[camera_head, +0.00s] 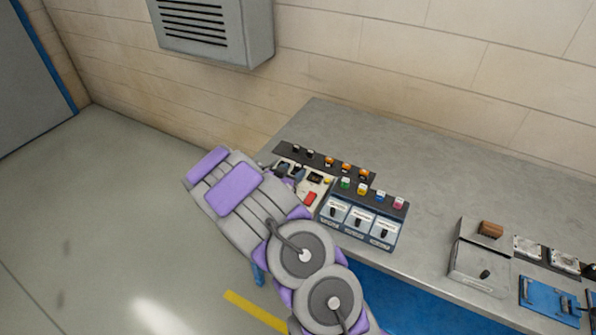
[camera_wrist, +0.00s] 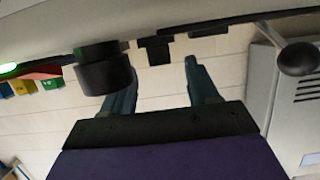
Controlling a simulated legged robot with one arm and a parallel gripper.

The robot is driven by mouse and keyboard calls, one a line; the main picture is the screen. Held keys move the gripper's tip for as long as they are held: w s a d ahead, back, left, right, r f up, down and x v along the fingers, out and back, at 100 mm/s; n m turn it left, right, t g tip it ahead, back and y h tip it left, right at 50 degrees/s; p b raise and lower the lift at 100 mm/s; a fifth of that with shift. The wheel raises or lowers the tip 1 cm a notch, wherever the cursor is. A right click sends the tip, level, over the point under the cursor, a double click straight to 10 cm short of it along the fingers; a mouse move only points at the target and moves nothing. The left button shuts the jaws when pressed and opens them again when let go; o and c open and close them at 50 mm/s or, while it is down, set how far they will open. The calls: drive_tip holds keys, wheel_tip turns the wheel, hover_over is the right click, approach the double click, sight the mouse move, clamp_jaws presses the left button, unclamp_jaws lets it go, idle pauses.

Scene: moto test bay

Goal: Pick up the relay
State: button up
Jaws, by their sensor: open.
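No thing is plainly marked as the relay, and I cannot tell which one it is. My gripper (camera_head: 290,171) is at the left end of the bench's control panel in the head view, partly hidden by my arm. In the wrist view, which looks upside down, my gripper (camera_wrist: 160,68) has its two teal fingers apart with nothing clearly between them. A dark round piece (camera_wrist: 104,76) overlaps the left finger. A smaller dark block (camera_wrist: 154,51) shows near the gap. Contact cannot be told.
The grey bench (camera_head: 440,185) carries a switch panel (camera_head: 362,222) with coloured knobs, and a dark strip with orange pieces (camera_head: 346,167). A grey box (camera_head: 482,268) with a brown block (camera_head: 491,229) stands right. A wall vent (camera_head: 210,25) hangs behind. The bench middle is clear.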

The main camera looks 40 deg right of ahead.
sight(296, 168)
drive_tip(key=shift+x, duration=1.55)
drive_tip(key=shift+a, duration=0.1)
clamp_jaws()
drive_tip(key=shift+r, duration=0.1)
